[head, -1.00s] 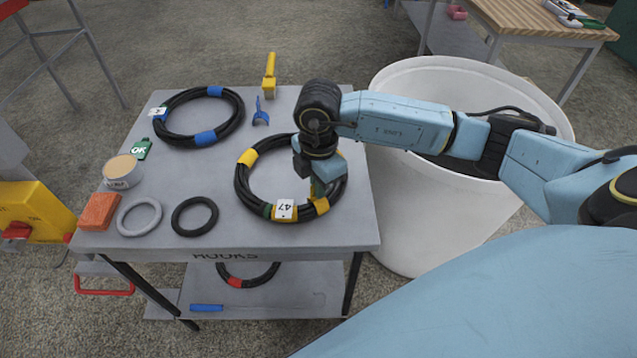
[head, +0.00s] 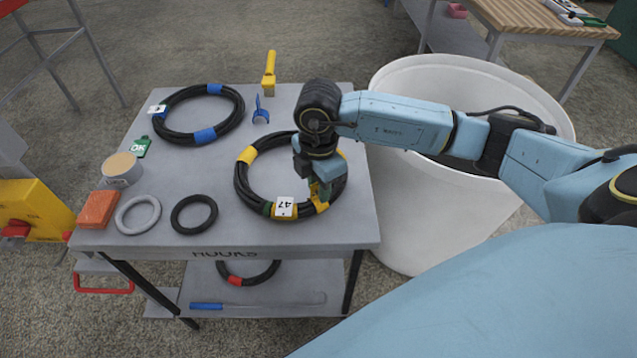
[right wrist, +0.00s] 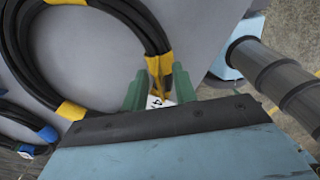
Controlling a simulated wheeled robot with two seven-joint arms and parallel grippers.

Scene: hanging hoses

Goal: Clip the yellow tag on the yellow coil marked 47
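The yellow coil marked 47 (head: 240,185) is a black hose loop with yellow bands, lying flat on the cart top. Its white 47 label (head: 284,206) faces up at the front. My right gripper (head: 322,196) is down at the coil's front right, beside the label. In the right wrist view its green fingers (right wrist: 160,90) stand close on both sides of a small forked yellow piece, apparently the yellow tag (right wrist: 166,84), at the hose (right wrist: 148,25). Whether the tag is seated around the hose is hard to tell. My left gripper is out of view.
A blue-banded coil (head: 168,138), a blue clip (head: 261,110) and a yellow upright piece (head: 269,74) are farther back on the cart (head: 250,236). Grey and black rings (head: 194,232), an orange block (head: 98,209) and a tin (head: 122,168) lie left. A white bin (head: 410,220) stands right.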

